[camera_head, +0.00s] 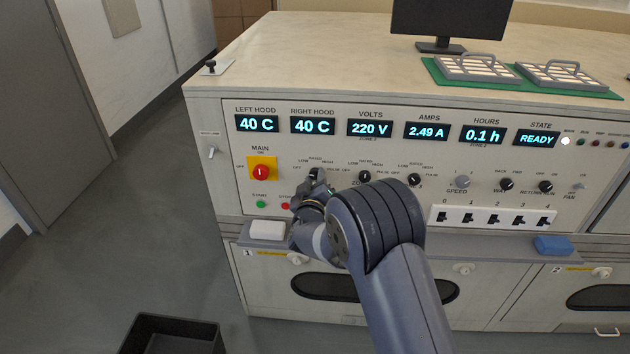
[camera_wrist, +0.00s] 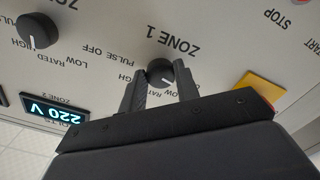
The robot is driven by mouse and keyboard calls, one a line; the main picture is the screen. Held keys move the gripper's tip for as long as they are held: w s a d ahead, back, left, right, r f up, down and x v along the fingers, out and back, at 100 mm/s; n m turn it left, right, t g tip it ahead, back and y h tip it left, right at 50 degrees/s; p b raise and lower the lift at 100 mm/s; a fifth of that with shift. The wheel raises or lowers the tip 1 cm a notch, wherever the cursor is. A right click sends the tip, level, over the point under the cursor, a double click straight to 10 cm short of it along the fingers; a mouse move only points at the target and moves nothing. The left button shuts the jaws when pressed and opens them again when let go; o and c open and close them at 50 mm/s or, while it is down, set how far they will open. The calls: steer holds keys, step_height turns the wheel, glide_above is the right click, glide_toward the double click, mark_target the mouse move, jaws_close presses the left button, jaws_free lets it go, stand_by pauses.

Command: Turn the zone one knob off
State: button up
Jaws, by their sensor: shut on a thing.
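The zone one knob (camera_wrist: 160,72) is a small black knob with a white mark, under the upside-down "ZONE 1" label in the wrist view. Its mark seems to lie toward the lower right, near the LOW lettering, but it is small and partly covered. My gripper (camera_wrist: 161,88) has one finger on each side of the knob and is shut on it. In the head view my gripper (camera_head: 318,178) is at the panel below the LOW, RATED and HIGH lettering, and hides most of this knob.
The zone two knob (camera_head: 365,177) and another similar knob (camera_head: 414,179) are to the right. A red main switch (camera_head: 261,172) on a yellow plate is close on the left. A ledge with a white block (camera_head: 268,230) runs below. The state display (camera_head: 536,138) reads READY.

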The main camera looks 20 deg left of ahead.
stand_by(0.3)
steer(key=o, duration=1)
steer(key=shift+s, duration=0.1)
steer(key=b+v, duration=0.1)
steer(key=v, duration=0.9)
steer(key=shift+s+b, duration=0.3)
steer(key=p+x, duration=0.1)
steer(key=x, duration=0.9)
steer(key=shift+w+p, duration=0.3)
steer(key=shift+w, duration=0.1)
steer(key=shift+s, duration=0.15)
